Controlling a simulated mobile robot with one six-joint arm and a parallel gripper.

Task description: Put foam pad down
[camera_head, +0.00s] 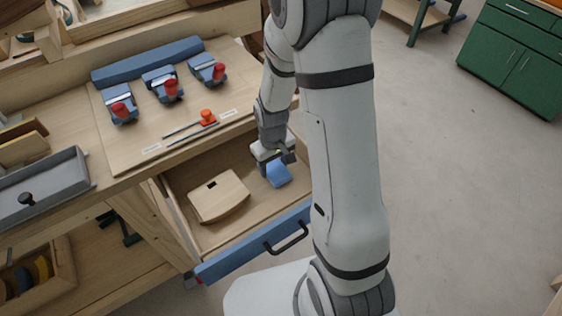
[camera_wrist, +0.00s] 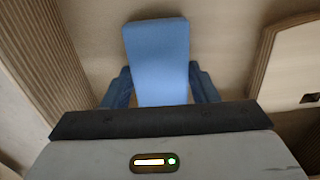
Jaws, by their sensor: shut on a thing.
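The blue foam pad (camera_head: 278,174) is at the right inside of the open drawer in the head view. It also shows in the wrist view (camera_wrist: 157,50) as a flat blue block reaching out from between the fingers. My gripper (camera_head: 272,157) is shut on the pad, with one finger on each side of it. The pad is over or on the drawer floor; I cannot tell whether its underside touches. The drawer (camera_head: 226,233) is pulled out from the bench, with a blue front and a black handle.
A pale wooden piece with a slot (camera_head: 219,197) lies in the drawer, left of the pad. Above the drawer, the bench top holds a board (camera_head: 130,149) with several blue clamps (camera_head: 163,85). A grey tray (camera_head: 45,186) is at left. Free drawer floor lies around the wooden piece.

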